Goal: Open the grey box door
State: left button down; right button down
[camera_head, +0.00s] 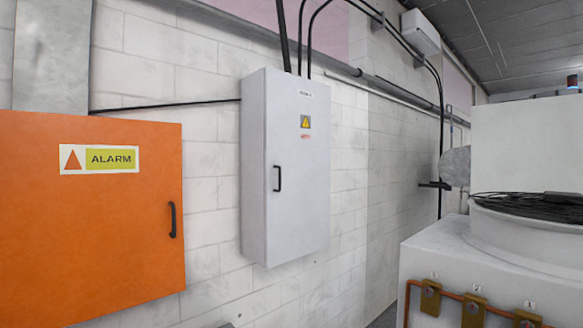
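The grey box (256,180) is mounted on the white block wall near the middle of the head view. Its door (300,215) faces right and towards me and looks shut. A black handle (277,178) sits on the door's left side. A yellow warning triangle label (305,121) with red text below it is on the upper part of the door. Neither my left nor my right gripper shows in this view.
An orange box (90,230) with an ALARM sign and black handle (173,220) fills the left. A large white machine (490,270) with copper pipe and brass fittings stands at the right. Black cables run from the grey box's top. A passage lies between wall and machine.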

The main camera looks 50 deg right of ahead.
aim_at(298, 108)
jog(key=z, duration=1.8)
